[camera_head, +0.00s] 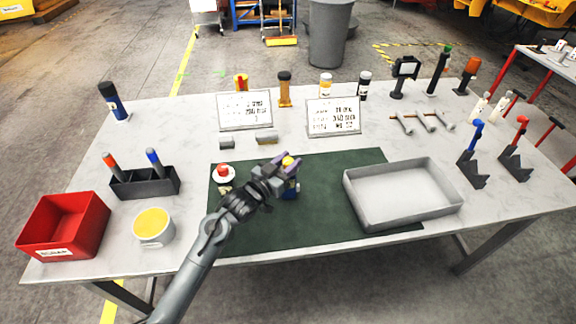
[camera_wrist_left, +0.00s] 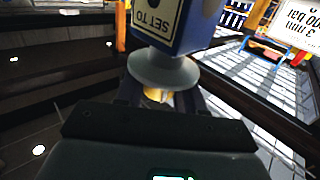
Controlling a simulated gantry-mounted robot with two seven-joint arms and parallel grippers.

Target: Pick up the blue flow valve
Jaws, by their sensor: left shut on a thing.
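The blue flow valve (camera_head: 291,188) is over the middle of the dark green mat, partly hidden by my left gripper. Its yellow top (camera_head: 288,161) shows between the fingers. My left gripper (camera_head: 286,166) is shut on the valve near this top. In the left wrist view the blue body (camera_wrist_left: 185,22) carries a white label reading "SET TO", with a grey round collar (camera_wrist_left: 162,72) and a bit of yellow between the fingers. I cannot tell whether the valve touches the mat. My right gripper is not in view.
The green mat (camera_head: 330,220) has a red-topped piece (camera_head: 223,173) at its left. A grey tray (camera_head: 455,200) stands right, a red bin (camera_head: 65,195) and a yellow-filled cup (camera_head: 153,240) left. Two sign boards (camera_head: 245,122) and grey blocks (camera_head: 267,137) stand behind.

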